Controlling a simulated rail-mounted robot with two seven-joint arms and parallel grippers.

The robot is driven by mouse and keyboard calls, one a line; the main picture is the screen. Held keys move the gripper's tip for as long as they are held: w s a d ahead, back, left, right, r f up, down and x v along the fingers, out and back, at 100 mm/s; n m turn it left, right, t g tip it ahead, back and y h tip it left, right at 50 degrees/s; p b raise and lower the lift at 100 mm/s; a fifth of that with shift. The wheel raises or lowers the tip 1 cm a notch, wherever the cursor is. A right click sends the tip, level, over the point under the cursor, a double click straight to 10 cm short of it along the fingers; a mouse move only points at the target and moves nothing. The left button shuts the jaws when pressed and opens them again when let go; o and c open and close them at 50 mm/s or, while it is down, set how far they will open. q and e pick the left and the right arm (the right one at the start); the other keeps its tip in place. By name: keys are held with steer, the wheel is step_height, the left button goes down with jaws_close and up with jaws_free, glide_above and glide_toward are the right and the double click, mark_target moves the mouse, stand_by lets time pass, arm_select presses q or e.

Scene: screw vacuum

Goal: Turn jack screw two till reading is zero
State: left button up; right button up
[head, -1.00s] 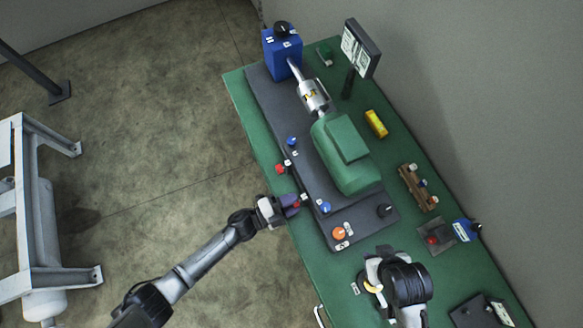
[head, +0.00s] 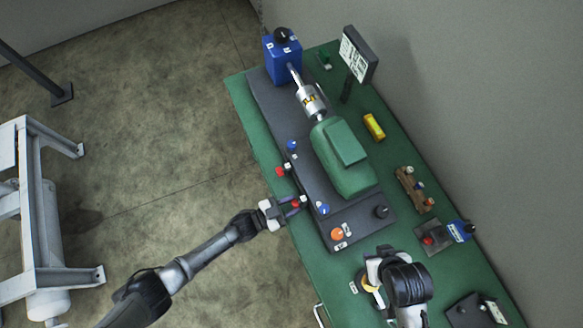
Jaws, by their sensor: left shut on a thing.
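A red knob (head: 296,204) is at the left edge of the dark baseplate (head: 318,222). My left gripper (head: 291,204) is shut on this red knob from the left side. Another red knob (head: 280,171) sits farther up the same edge. Blue knobs stand on the plate, one nearer (head: 322,209) and one farther (head: 292,146). The number tags are too small to read. A display panel (head: 357,52) stands at the far right, its reading illegible. My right gripper (head: 371,284) is over the near part of the table, its fingers partly hidden.
A green motor (head: 344,157) is coupled to a blue pump (head: 282,60) on the plate. An orange knob (head: 337,234) and a black knob (head: 381,212) are at the near end. A yellow box (head: 374,126) and a wooden rack (head: 411,187) lie along the right.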

arm_select(q)
steer(key=n, duration=0.4)
steer(key=shift+n, duration=0.8)
steer(key=o, duration=0.9)
steer(key=shift+o, duration=0.2)
steer(key=v, duration=1.4)
steer(key=shift+b, duration=0.3)
